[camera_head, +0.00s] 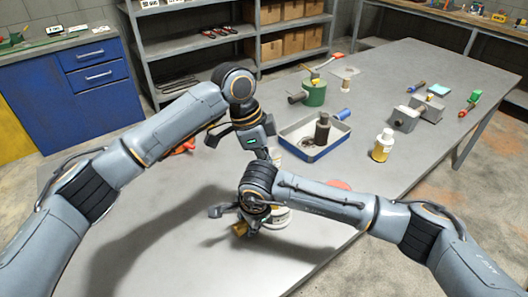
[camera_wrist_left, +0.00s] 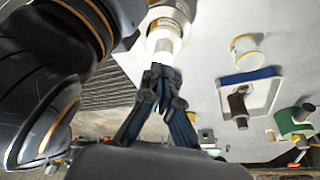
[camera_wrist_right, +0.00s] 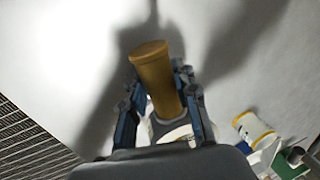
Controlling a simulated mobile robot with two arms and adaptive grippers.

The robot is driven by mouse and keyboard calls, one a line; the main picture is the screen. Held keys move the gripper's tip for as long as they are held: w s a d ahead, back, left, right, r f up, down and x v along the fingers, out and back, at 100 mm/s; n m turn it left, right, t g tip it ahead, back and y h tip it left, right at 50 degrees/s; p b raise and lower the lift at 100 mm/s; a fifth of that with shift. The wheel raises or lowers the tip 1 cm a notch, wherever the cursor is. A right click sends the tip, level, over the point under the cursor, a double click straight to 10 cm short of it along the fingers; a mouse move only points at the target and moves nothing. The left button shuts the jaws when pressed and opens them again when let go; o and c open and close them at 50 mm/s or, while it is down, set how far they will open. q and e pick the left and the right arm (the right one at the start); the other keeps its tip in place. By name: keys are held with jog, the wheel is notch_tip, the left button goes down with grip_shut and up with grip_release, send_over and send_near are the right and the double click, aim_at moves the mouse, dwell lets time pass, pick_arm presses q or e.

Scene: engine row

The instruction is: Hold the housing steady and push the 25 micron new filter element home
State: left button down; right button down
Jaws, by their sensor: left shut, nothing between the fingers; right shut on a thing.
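My right gripper (camera_head: 243,226) is shut on a brown-gold cylinder (camera_wrist_right: 155,75) with a wider rim at one end. The cylinder also shows low in the head view (camera_head: 239,230). A white round body (camera_head: 278,217) stands on the table beside it, partly hidden by my right arm. My left gripper (camera_wrist_left: 160,76) is shut and empty. Its fingertips are close to a white cylinder (camera_wrist_left: 163,38); I cannot tell whether they touch it. No micron marking is readable, and I cannot tell which part is the new filter element.
On the grey table (camera_head: 320,240) stand a blue-rimmed tray (camera_head: 288,147) with a dark part, a white and yellow container (camera_head: 382,145), a green canister (camera_head: 314,92) and grey metal blocks (camera_head: 405,119). A red item (camera_head: 184,147) lies behind my left arm. The table's front left is clear.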

pick_arm(q)
jog(key=shift+x, duration=1.75)
jog(key=shift+s+f, duration=0.1)
jog(key=shift+f, duration=0.55)
pick_arm(e)
jog(key=shift+a+r, duration=0.1)
pick_arm(q)
jog(key=shift+r, duration=0.1)
jog(key=shift+d+r, duration=0.1)
jog(key=shift+r, duration=1.3)
jog(key=shift+r, duration=0.1)
jog(key=v, duration=1.2)
